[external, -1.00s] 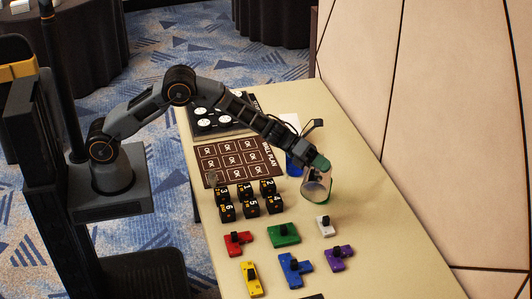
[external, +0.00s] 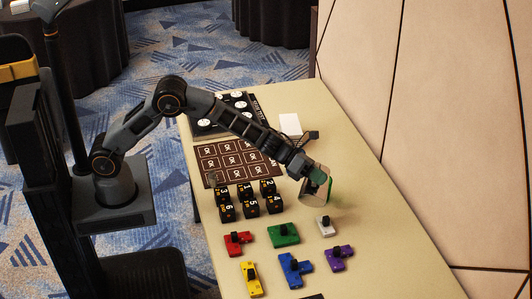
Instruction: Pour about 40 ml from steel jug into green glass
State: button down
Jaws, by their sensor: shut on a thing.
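My gripper (external: 312,173) is shut on the steel jug (external: 313,187), low over the table's right half. The jug is tilted. Green shows along the jug's right side, at the place of the green glass (external: 330,190); the glass's outline is mostly hidden or blurred against the jug. I cannot tell whether jug and glass touch, nor whether any liquid is flowing. The liquid level is not visible.
A white block (external: 290,124) stands behind the forearm. Numbered black cubes (external: 249,200) are left of the jug. Coloured shapes with black knobs, such as a green one (external: 284,234), lie in front. A brown marked board (external: 235,158) lies left. A wall panel (external: 440,130) rises right.

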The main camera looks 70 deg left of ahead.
aim_at(318, 194)
jog(key=d+f+m+y+b, duration=0.1)
jog(key=b, duration=0.3)
jog(key=shift+s+d+m, duration=0.1)
jog(key=shift+s+m, duration=0.3)
jog(key=b, duration=0.1)
jog(key=m+b, duration=0.1)
jog(key=shift+s+d+f+t+y+b, duration=0.1)
jog(key=shift+d+f+t+y+b, duration=0.15)
jog(key=shift+t+y+b, duration=0.15)
jog(key=f+b, duration=0.1)
jog(key=b, duration=0.1)
jog(key=f+m+y+b, duration=0.1)
jog(key=b, duration=0.1)
jog(key=shift+d+f+b, duration=0.1)
jog(key=shift+d+b, duration=0.15)
jog(key=shift+b, duration=0.1)
jog(key=b, duration=0.1)
jog(key=f+m+b, duration=0.1)
jog(key=d+b, duration=0.1)
jog(key=shift+s+f+m+t+y+b, duration=0.25)
jog(key=shift+f+m+t+y+b, duration=0.05)
jog(key=shift+f+t+y+b, duration=0.1)
jog(key=shift+s+d+f+m+t+y+b, duration=0.2)
jog(key=shift+d+f+m+t+y+b, duration=0.5)
jog(key=shift+b, duration=0.8)
jog(key=shift+s+d+f+m+t+y+b, duration=0.15)
jog(key=shift+d+f+m+t+y+b, duration=0.25)
jog(key=shift+m+b, duration=0.85)
jog(key=shift+a+n, duration=0.15)
jog(key=shift+n, duration=0.1)
